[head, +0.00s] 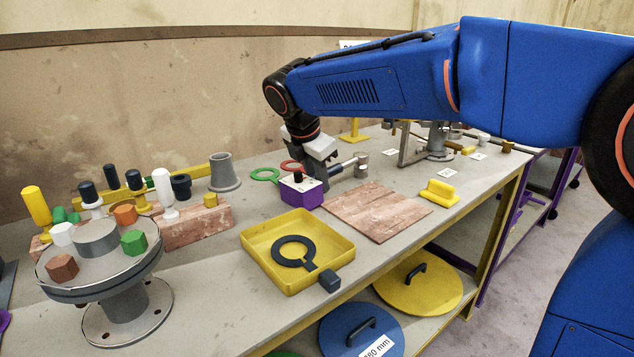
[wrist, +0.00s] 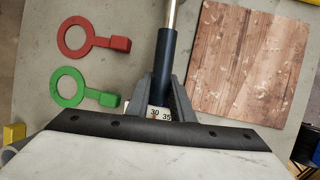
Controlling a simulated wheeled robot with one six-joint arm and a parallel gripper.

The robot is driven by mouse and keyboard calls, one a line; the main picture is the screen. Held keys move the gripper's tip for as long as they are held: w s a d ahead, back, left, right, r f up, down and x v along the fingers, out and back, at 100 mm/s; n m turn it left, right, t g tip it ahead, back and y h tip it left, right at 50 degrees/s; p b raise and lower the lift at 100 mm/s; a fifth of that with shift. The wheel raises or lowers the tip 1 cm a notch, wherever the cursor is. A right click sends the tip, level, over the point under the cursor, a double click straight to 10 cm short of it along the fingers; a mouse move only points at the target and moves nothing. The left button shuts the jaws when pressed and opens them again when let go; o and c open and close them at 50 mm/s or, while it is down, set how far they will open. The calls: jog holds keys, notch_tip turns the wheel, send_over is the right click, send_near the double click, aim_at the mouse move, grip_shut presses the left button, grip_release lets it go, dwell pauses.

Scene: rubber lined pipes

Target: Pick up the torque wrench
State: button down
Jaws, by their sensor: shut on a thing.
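The torque wrench has a dark blue handle (wrist: 165,55) and a metal shaft (wrist: 172,14) in the wrist view. Its silver head end (head: 361,165) points right in the head view. My gripper (wrist: 163,82) is shut on the dark handle, one finger on each side; it shows in the head view too (head: 322,172), low behind the purple block. A white patch with the numbers 30 and 35 (wrist: 160,114) shows between the fingers. I cannot tell whether the wrench touches the bench.
Green (head: 265,175) and red (head: 291,165) ring tags lie left of the wrench. A wooden board (head: 376,212) and a yellow tray (head: 252,242) lie nearer the front.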

notch_tip(320, 180, up, 10)
dwell(0.5)
dwell(0.5)
